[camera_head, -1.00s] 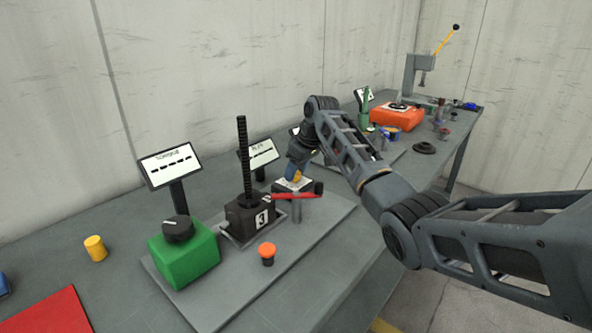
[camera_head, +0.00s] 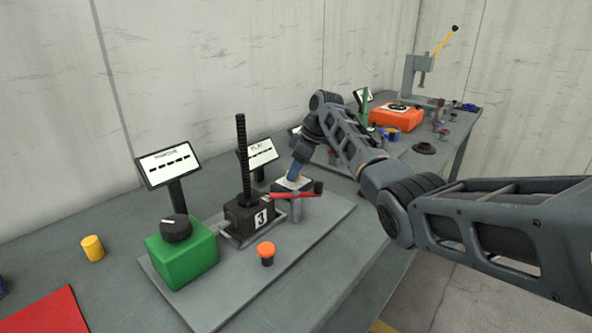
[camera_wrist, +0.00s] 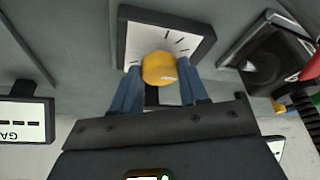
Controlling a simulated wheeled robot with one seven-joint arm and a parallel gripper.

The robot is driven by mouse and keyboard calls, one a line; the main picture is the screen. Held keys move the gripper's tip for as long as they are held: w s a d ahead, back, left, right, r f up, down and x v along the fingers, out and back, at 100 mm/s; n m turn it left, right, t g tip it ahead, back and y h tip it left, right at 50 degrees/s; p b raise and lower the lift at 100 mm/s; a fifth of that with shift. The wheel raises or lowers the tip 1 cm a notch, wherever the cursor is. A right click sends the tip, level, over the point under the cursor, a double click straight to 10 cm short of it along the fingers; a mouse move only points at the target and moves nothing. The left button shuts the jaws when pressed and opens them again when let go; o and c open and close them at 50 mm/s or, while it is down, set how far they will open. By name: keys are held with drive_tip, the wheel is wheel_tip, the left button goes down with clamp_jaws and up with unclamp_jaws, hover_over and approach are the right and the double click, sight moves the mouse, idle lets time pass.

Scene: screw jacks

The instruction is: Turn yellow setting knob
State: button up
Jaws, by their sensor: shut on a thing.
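The yellow setting knob (camera_wrist: 159,68) stands on a white dial plate (camera_wrist: 190,42) with black marks and a dark frame. My gripper (camera_wrist: 160,80) has its blue fingers on both sides of the knob and is shut on it. In the head view my gripper (camera_head: 295,172) reaches down to the dial plate (camera_head: 290,184) behind the red lever. The knob is hidden there behind the fingers. In the wrist view the knob's top face and part of the dial marks show.
A black screw jack (camera_head: 248,214) with a tall threaded rod and a red lever (camera_head: 296,194) stands close in front of my gripper. A green box (camera_head: 182,252) with a black knob and an orange button (camera_head: 266,252) are nearer. An orange box (camera_head: 396,117) lies farther back.

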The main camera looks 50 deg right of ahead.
drive_tip(key=o, duration=1.1)
drive_tip(key=shift+c, duration=0.2)
drive_tip(key=shift+r, duration=0.1)
drive_tip(key=v, duration=0.7)
drive_tip(key=shift+s+r+b, duration=0.15)
drive_tip(key=shift+r+b, duration=0.1)
drive_tip(key=shift+b, duration=0.15)
drive_tip(key=shift+s, duration=0.1)
